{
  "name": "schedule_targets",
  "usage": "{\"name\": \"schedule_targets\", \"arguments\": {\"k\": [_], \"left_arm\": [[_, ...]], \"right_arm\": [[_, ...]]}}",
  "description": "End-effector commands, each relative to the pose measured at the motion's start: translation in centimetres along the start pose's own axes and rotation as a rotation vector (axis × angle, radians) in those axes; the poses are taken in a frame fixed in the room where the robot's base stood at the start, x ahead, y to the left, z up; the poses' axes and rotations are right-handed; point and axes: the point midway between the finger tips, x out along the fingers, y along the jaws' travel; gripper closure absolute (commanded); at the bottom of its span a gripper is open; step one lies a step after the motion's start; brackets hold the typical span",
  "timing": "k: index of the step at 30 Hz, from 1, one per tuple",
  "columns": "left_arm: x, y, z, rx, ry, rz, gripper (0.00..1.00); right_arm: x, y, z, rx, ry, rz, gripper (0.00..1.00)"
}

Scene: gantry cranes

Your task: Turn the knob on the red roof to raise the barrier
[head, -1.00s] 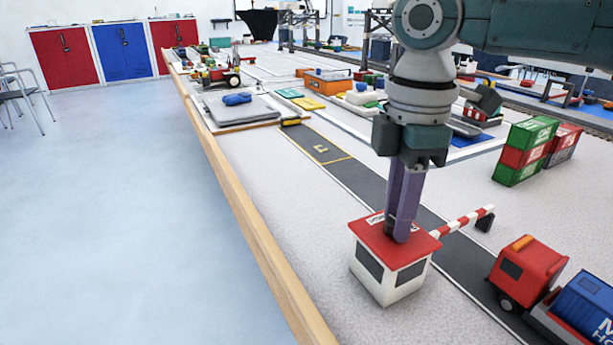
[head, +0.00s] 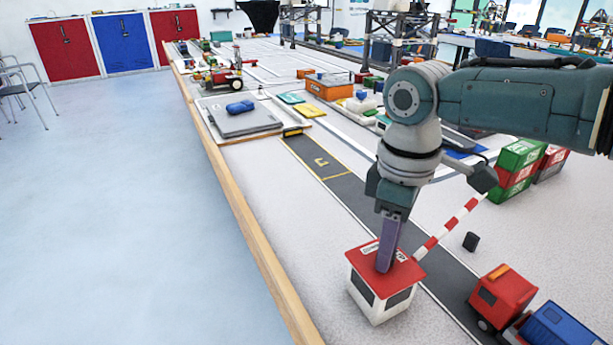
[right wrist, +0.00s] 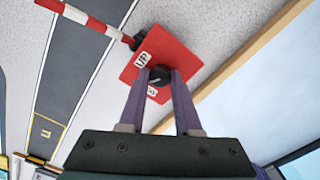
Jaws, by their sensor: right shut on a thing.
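The white booth (head: 378,296) with a red roof (head: 409,272) stands on the table beside the dark road. The black knob (right wrist: 160,75) sits on the roof between labels, one reading "UP", in the right wrist view. My right gripper (head: 384,268) points down at the roof, its purple fingers shut on the knob; in the head view they hide the knob. The red-and-white barrier (head: 450,228) slopes up from the booth over the road; it also shows in the right wrist view (right wrist: 90,20). My left gripper is not in view.
A red truck (head: 503,297) with a blue container (head: 553,328) stands on the road to the right. Stacked green and red containers (head: 515,172) stand behind the barrier. The wooden table edge (head: 240,225) runs along the left, with clear floor beyond.

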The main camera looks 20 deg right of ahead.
Motion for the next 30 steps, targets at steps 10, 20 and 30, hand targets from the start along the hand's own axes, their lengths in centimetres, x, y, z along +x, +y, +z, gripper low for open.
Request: {"name": "schedule_targets", "arguments": {"k": [10, 20, 30], "left_arm": [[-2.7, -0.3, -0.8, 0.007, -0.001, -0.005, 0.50], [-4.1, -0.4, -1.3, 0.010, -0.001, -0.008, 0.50], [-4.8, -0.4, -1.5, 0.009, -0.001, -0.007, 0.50]], "right_arm": [[-0.3, -0.2, -0.1, 0.328, 0.000, -0.005, 1.00], [-0.2, -0.1, -0.1, 0.634, 0.001, -0.004, 1.00], [-0.1, -0.1, -0.1, 0.869, 0.002, -0.003, 1.00]]}}
